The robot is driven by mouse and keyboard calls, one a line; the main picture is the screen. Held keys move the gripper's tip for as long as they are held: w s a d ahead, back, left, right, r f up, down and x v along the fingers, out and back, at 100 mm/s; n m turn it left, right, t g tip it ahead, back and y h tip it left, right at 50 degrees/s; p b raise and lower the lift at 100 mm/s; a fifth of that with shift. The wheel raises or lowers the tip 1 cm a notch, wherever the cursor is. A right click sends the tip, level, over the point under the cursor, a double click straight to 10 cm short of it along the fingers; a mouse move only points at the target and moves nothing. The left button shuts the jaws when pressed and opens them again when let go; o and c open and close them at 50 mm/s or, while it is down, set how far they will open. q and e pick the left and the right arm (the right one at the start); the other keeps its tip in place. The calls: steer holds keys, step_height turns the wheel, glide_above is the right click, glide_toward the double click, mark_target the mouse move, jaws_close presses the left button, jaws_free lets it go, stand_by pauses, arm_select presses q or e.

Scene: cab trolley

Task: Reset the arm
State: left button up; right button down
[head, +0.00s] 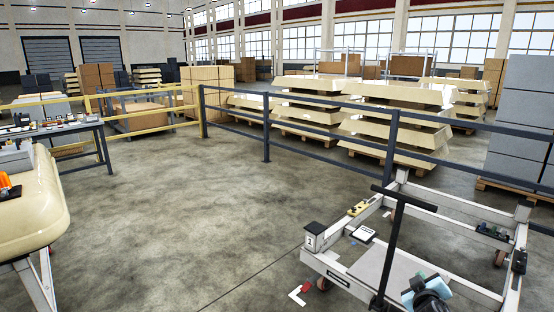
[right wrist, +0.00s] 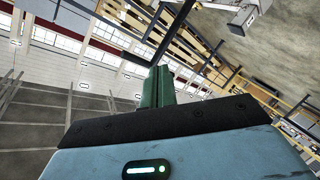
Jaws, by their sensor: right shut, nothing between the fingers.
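My right gripper (head: 428,291) is at the bottom right of the head view, in front of the trolley in the picture. In the right wrist view its green fingers (right wrist: 157,88) are together with nothing between them. The wrist camera is tilted and looks past the fingers toward the hall's windows and fence. The white-framed trolley (head: 338,268) stands at the lower right, with a dark T-shaped handle (head: 403,198) rising from it. Whether the gripper touches the trolley cannot be told. My left gripper does not show.
A cream cab part (head: 35,210) stands at the left edge, near a workbench (head: 60,128) with small items. A dark rail fence (head: 265,128) runs behind the trolley, with stacked pallets (head: 310,103) beyond. The concrete floor (head: 190,200) in the middle is clear.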

steer(key=w+a+t+y, duration=0.2)
steer(key=a+y, duration=0.3)
steer(key=a, duration=0.2)
steer(key=s+a+f+g+y, duration=0.1)
steer(key=s+a+f+g, duration=0.1)
steer(key=s+a+f, duration=0.4)
steer(key=s+a+f+g+y, duration=0.1)
steer(key=s+a+f, duration=0.1)
steer(key=s+f, duration=0.7)
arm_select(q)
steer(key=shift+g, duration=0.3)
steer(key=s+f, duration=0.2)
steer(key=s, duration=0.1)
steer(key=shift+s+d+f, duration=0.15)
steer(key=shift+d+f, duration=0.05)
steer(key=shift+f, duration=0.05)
arm_select(e)
steer(key=s+a+f+g, duration=0.1)
steer(key=s+a, duration=0.2)
steer(key=s, duration=0.7)
steer(key=s+a+f+m+g+y, duration=0.1)
steer(key=s+a+f, duration=0.1)
steer(key=s, duration=0.8)
steer(key=s+a+f+g+y, duration=0.1)
steer(key=s+a, duration=0.4)
steer(key=s, duration=0.5)
steer(key=shift+s+f+m+g, duration=0.3)
steer(key=shift+s+f+g, duration=0.1)
steer(key=shift+f, duration=0.35)
